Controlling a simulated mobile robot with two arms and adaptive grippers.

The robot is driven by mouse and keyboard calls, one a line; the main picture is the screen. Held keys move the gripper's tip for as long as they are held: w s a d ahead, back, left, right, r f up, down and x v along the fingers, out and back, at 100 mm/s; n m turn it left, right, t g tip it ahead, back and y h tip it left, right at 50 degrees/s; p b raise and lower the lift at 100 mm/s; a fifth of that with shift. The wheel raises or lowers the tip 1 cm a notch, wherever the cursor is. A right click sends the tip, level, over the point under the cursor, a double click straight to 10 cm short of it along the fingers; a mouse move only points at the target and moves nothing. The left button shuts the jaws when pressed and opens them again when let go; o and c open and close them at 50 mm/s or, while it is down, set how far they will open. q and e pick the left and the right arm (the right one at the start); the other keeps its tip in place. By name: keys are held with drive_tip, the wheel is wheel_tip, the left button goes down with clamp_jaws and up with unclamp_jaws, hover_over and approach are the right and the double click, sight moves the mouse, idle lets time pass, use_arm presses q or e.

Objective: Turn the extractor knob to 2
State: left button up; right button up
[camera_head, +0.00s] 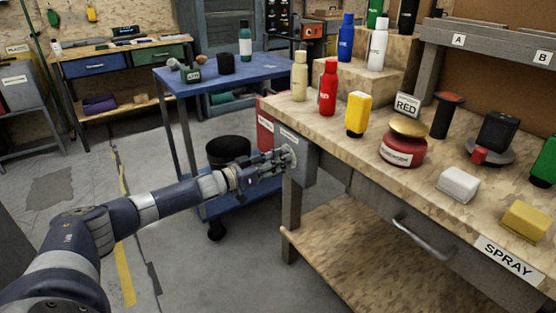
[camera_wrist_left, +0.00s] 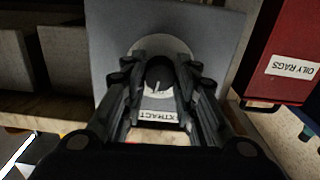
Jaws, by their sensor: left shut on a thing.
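The extractor knob (camera_wrist_left: 160,76) is a dark round knob with a light pointer line, on a pale round dial. The dial (camera_wrist_left: 172,43) sits on a grey box (camera_wrist_left: 215,35) with a label reading "EXTRACT" below the knob. In the head view the grey box (camera_head: 304,158) is at the left end of the workbench. My left gripper (camera_head: 286,157) reaches the dial from the left. In the left wrist view its two fingers (camera_wrist_left: 160,78) are closed on either side of the knob. The dial's numbers are mostly hidden or too small to read. My right gripper is not in view.
The workbench (camera_head: 345,145) holds bottles, a red pot (camera_head: 402,150) and sponge-like blocks. A red "OILY RAGS" box (camera_wrist_left: 284,55) is beside the grey box. A blue cart (camera_head: 240,72) stands behind my left arm. Open floor lies to the left.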

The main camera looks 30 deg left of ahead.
use_arm(q)
drive_tip(key=shift+m, duration=6.8)
drive_tip(key=o, duration=1.1)
drive_tip(key=shift+a, duration=0.1)
